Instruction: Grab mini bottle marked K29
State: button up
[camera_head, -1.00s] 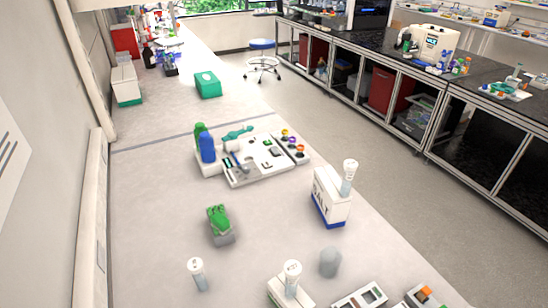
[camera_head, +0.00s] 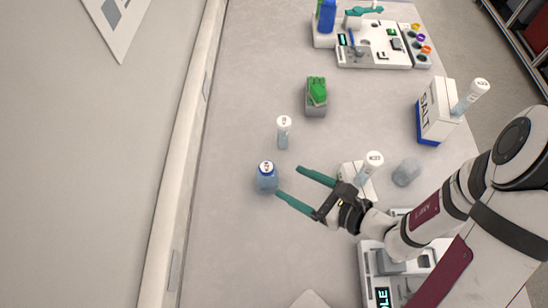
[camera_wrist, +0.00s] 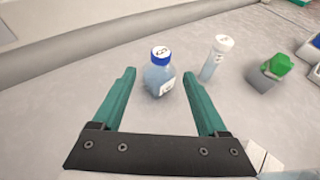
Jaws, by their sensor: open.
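A small clear bottle with a blue-rimmed cap (camera_head: 267,183) stands upright on the bench; its cap marking is too small to read. It also shows in the wrist view (camera_wrist: 159,80), ahead of the gap between my fingers. My gripper (camera_head: 289,182) is open and empty, with teal fingers pointing left towards the bottle. In the wrist view my gripper (camera_wrist: 159,76) has one finger on either side of the bottle's line. The bottle appears just beyond the fingertips; I cannot tell whether the nearer finger touches it.
A white-capped tube (camera_head: 284,134) stands close behind the bottle. A grey block with a green top (camera_head: 316,92) is farther back. A salt box (camera_head: 436,112), another white-capped tube (camera_head: 370,165) and a grey translucent object (camera_head: 407,172) stand to the right. Bench left of the bottle is clear.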

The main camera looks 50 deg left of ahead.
aim_at(272, 172)
jog(key=x, duration=0.9)
jog(key=shift+a+f, duration=0.1)
jog(key=shift+a, duration=0.05)
grip_shut()
dwell(1.0)
